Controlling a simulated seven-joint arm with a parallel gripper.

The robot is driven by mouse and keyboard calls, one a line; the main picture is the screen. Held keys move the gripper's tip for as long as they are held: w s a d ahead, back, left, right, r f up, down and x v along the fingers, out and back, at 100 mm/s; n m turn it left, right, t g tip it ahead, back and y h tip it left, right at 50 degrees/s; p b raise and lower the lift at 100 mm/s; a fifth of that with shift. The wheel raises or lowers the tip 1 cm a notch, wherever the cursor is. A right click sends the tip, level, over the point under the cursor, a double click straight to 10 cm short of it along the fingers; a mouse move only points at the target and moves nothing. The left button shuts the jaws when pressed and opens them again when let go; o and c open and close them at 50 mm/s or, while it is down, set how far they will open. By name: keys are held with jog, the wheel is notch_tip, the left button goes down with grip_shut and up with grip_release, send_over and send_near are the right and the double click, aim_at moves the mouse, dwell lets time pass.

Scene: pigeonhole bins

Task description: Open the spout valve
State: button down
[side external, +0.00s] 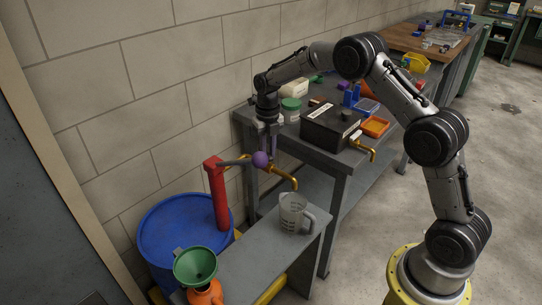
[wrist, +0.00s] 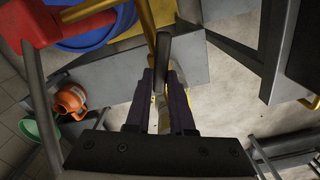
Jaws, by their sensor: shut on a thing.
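The brass spout (side external: 285,178) runs out from the red pump post (side external: 216,190) and bends down at its end. In the wrist view the yellow spout (wrist: 161,20) passes beyond my fingertips. In the wrist view, my gripper (wrist: 162,80) is shut on a dark upright handle (wrist: 163,50), which appears to be the spout valve's handle.
A clear measuring jug (side external: 291,212) stands on the low grey bench (side external: 250,260) below the spout. A dark box (side external: 330,127) with another brass tap (side external: 365,149) sits on the workbench behind.

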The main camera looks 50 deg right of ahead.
jog(key=c, duration=0.9)
grip_release()
jog(key=shift+r, duration=1.05)
jog(key=shift+m, duration=0.3)
